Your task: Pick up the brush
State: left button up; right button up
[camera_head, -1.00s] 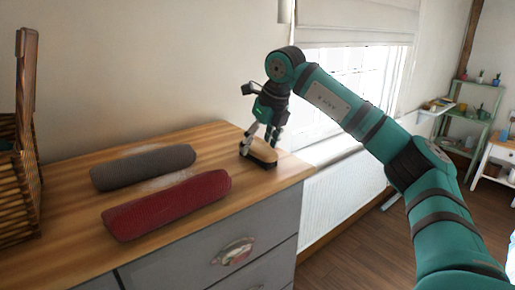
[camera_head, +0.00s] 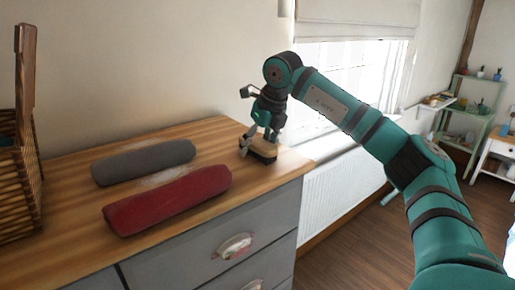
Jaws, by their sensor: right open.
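The brush (camera_head: 262,152) lies on the wooden dresser top (camera_head: 215,135) near its right end. It has a pale wooden upper side and a dark lower part. My right gripper (camera_head: 258,142) comes down over the brush with its fingers open and low around it. Whether the fingers touch the brush is too small to tell. My left gripper is not in view.
A grey rolled case (camera_head: 143,162) and a red one (camera_head: 167,200) lie left of the brush. A wicker basket (camera_head: 18,185) stands at the far left. A window (camera_head: 350,75) and a white radiator (camera_head: 340,190) are to the right.

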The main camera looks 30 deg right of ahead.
aim_at(255, 139)
jog(key=c, duration=1.3)
jog(key=shift+c, duration=0.2)
jog(key=shift+r, duration=0.45)
notch_tip(255, 139, up, 3)
jog(key=shift+s+d+b, duration=0.1)
jog(key=shift+s+b, duration=0.05)
jog(key=shift+b, duration=0.7)
jog(key=s+d+b, duration=0.2)
jog(key=s, duration=0.5)
jog(key=s+d+r+b, duration=0.1)
jog(key=s+d+b, duration=0.1)
jog(key=s, duration=0.5)
jog(key=shift+s+d+r, duration=0.3)
jog(key=shift+s+d, duration=0.05)
jog(key=shift+d, duration=0.45)
